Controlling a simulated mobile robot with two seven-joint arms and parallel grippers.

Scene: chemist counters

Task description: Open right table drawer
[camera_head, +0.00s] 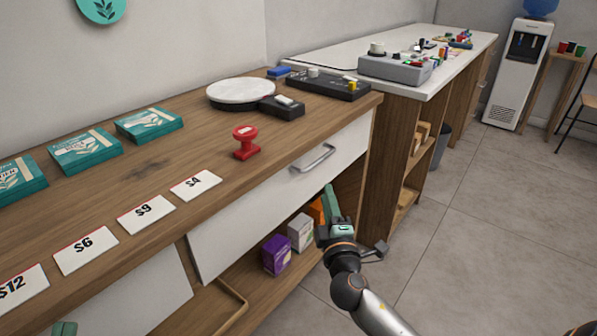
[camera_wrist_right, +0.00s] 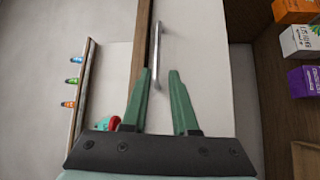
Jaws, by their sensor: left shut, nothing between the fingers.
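The right table drawer (camera_head: 270,190) has a white front below the wooden counter top, with a metal bar handle (camera_head: 313,159). It looks closed or nearly so; I cannot tell exactly. My right gripper (camera_head: 328,190) is just below and right of the handle in the head view. In the right wrist view, its green fingers (camera_wrist_right: 160,73) are open. The handle (camera_wrist_right: 156,50) lies ahead, its near end lined up between the fingertips; contact is not visible. A small green part of my left gripper (camera_head: 65,328) shows at the bottom left edge, shut and empty.
On the counter are a red stamp (camera_head: 245,143), price cards (camera_head: 195,185), a round white plate (camera_head: 241,92) and teal boxes (camera_head: 150,123). An open shelf below holds purple (camera_head: 276,255) and white boxes (camera_head: 300,232). The floor (camera_head: 450,220) at right is clear.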

